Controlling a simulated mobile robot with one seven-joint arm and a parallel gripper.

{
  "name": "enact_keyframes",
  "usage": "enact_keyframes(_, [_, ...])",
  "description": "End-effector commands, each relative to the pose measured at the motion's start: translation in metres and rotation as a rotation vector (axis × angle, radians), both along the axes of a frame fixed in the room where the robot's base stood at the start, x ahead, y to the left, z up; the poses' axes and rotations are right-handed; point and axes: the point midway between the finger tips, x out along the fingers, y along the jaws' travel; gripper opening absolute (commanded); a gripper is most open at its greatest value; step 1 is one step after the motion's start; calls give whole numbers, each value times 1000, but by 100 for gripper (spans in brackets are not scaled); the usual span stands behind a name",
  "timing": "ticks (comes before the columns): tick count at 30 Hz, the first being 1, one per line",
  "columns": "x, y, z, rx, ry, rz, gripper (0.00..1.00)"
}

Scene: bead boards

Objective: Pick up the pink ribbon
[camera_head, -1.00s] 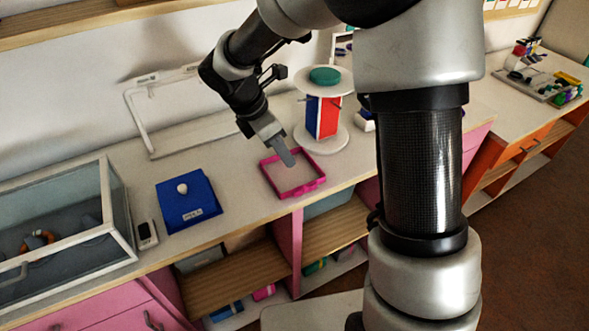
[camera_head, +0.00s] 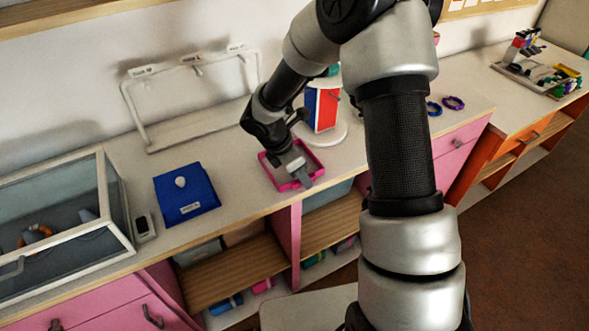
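A pink square tray (camera_head: 309,166) with a raised rim lies on the counter near its front edge. My gripper (camera_head: 303,181) is over the tray, pointing down at its front side, and hides part of it. Whether it touches the tray or anything in it I cannot tell. The fingers show as one grey block, so I cannot see a gap or a held thing. I cannot make out a pink ribbon for certain; the tray's inside is partly covered by my gripper.
A blue folder-like case (camera_head: 186,196) and a glass display box (camera_head: 60,221) stand to the left. A red, white and blue spool stand (camera_head: 322,108) is behind the tray.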

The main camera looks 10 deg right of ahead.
Motion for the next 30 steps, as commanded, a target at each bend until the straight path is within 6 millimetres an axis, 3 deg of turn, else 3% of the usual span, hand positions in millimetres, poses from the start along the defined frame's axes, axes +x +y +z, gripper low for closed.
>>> enact_keyframes(8, [1, -2, -4, 1, -2, 1, 34])
enact_keyframes(14, [1, -2, -4, 0, -1, 0, 2])
enact_keyframes(15, [1, -2, -4, 0, -1, 0, 0])
enact_keyframes(26, [1, -2, -2, 0, -2, 1, 0])
enact_keyframes(30, [2, -2, 13, 0, -6, -1, 0])
